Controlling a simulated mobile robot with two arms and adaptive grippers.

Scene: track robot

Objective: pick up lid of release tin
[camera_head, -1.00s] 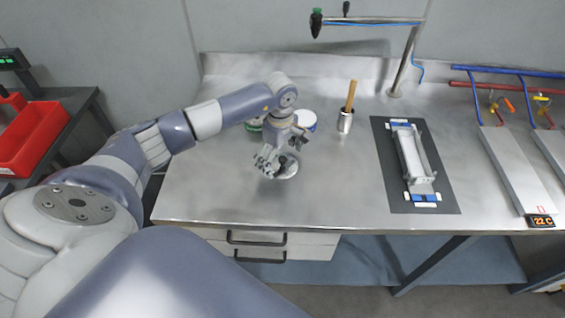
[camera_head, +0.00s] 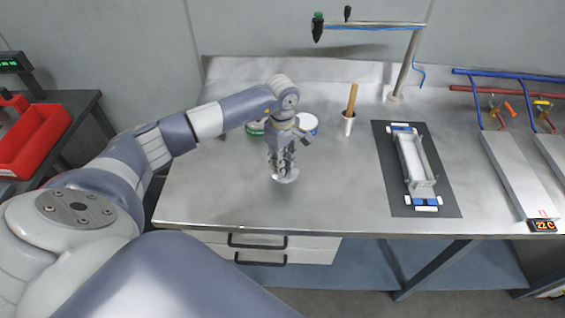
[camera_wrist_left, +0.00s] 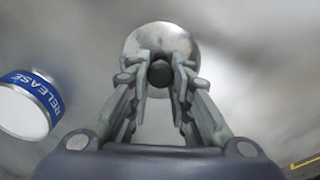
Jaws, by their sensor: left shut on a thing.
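The lid of the release tin is a round, shiny silver disc (camera_wrist_left: 172,42) with a dark knob (camera_wrist_left: 160,73) in the left wrist view. It also shows in the head view as a pale disc (camera_head: 288,178) below the fingers. My left gripper (camera_head: 282,171) points down, its fingers shut on the knob; the fingertips (camera_wrist_left: 160,76) lie either side of it. I cannot tell whether the lid touches the bench. The release tin (camera_wrist_left: 30,106), with a blue label reading RELEASE, stands to the left in the wrist view; in the head view it is partly behind my arm (camera_head: 308,124).
The steel bench (camera_head: 225,195) is clear around the lid. A green-banded tin (camera_head: 255,128) is partly hidden behind my arm. A cup with a wooden-handled tool (camera_head: 348,122) stands to the right. A mould on a dark mat (camera_head: 418,165) lies farther right.

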